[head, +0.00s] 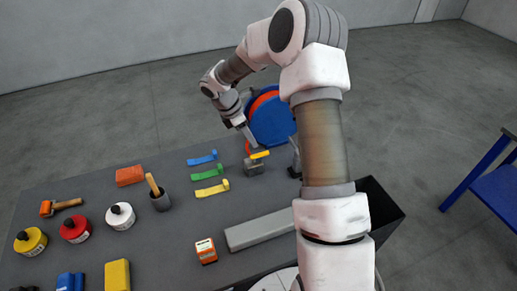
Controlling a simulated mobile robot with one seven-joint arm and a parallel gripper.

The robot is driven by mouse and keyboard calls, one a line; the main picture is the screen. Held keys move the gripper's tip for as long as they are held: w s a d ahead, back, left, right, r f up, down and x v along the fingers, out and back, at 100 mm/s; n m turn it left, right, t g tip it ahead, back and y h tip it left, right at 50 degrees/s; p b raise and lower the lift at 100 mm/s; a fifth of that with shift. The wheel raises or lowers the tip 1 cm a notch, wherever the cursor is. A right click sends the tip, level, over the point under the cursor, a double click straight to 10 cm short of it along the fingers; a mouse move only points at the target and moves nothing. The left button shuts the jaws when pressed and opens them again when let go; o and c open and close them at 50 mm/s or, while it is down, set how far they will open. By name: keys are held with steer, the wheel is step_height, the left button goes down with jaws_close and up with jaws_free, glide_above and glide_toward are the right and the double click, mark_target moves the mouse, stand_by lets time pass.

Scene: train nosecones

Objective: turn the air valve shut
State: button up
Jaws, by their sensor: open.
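The air valve (254,169) looks like a small grey block with a yellow lever (261,155) on top, near the far right part of the grey table. The lever lies across the block, roughly level. My gripper (252,144) points down from above and is right at the lever's far side. It is open, and its fingers are small in this view. I cannot tell whether they touch the lever or straddle it.
A blue hose reel (272,125) with orange hose stands just behind the valve. Blue, green and yellow levers (212,189) lie to its left. A long grey bar (262,229) lies in front. A black bin (387,207) is at right.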

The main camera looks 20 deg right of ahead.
mark_target(261, 153)
steer(key=x, duration=0.8)
steer(key=shift+p, duration=0.35)
jaws_close()
